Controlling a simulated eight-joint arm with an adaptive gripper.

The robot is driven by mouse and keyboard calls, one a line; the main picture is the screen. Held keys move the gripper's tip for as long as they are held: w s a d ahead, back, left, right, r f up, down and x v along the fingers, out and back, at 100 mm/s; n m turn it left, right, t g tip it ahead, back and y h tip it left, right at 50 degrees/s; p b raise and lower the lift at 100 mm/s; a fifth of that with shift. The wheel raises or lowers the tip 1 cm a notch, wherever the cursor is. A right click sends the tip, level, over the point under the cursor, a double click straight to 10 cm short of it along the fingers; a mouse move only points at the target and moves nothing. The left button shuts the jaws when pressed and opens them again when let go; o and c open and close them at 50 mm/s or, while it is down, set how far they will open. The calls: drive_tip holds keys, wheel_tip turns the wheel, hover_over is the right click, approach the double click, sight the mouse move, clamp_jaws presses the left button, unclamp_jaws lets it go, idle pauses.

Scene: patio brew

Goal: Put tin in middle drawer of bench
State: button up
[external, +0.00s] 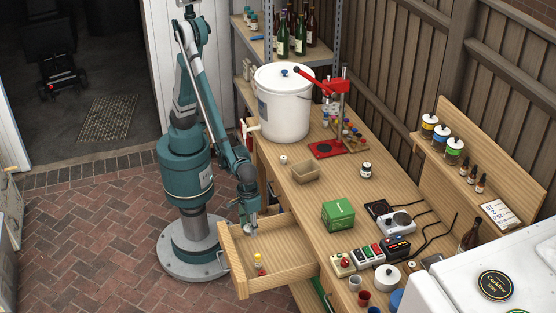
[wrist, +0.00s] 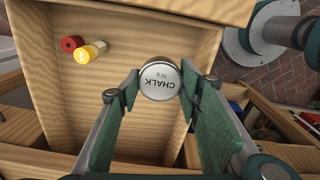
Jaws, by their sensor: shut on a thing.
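My gripper (wrist: 160,92) is shut on a round tin (wrist: 159,78) with a white lid marked "CHALK 50 g". Its green fingers are on both sides of the tin. In the wrist view the tin shows against the inside of a pulled-out wooden drawer (wrist: 110,18).
The rest of the drawer floor looks bare.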

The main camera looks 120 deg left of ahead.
idle(0.3)
drive_tip(key=b, duration=0.2)
hover_over(252, 247)
drive_tip(key=shift+d+f, duration=0.1)
drive_tip(key=shift+f, duration=3.05)
drive_tip(key=shift+s+f+b, duration=0.1)
drive_tip(key=shift+f+b, duration=0.25)
drive_tip(key=shift+f, duration=1.5)
drive_tip(key=shift+f, duration=0.1)
drive_tip(key=o, duration=0.5)
drive_tip(key=shift+f, duration=0.1)
drive_tip(key=shift+c, duration=0.2)
drive_tip(key=o, duration=0.4)
drive_tip(key=shift+r, duration=0.2)
drive_tip(key=shift+r+p, duration=1.4)
drive_tip(key=shift+r, duration=4.6)
